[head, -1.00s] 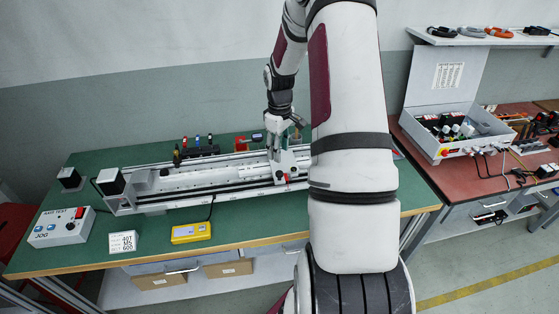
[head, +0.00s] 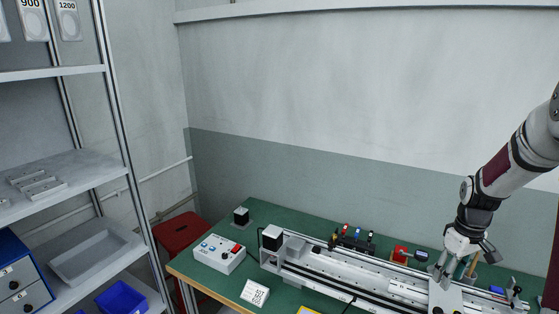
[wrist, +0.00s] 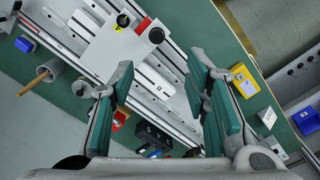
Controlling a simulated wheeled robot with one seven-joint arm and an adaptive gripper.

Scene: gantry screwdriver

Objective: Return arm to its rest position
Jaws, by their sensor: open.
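My gripper (head: 456,268) is at the right of the head view, at the end of my arm, over the gantry rail (head: 345,272). In the wrist view my gripper (wrist: 160,95) has its two green-padded fingers spread wide, with nothing between them. Beyond the fingers lie the gantry rail and its white carriage plate (wrist: 118,48), which carries a black knob and a red part. The plate looks apart from the fingers. A cup with a wooden handle (wrist: 45,75) shows at the left of the wrist view.
The green bench (head: 255,215) carries a control box (head: 219,254), a white number card (head: 255,293) and a rack of coloured-handled screwdrivers (head: 352,242). A yellow box (wrist: 245,81) lies beside the rail. Metal shelves (head: 85,175) and a red stool (head: 181,232) stand left.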

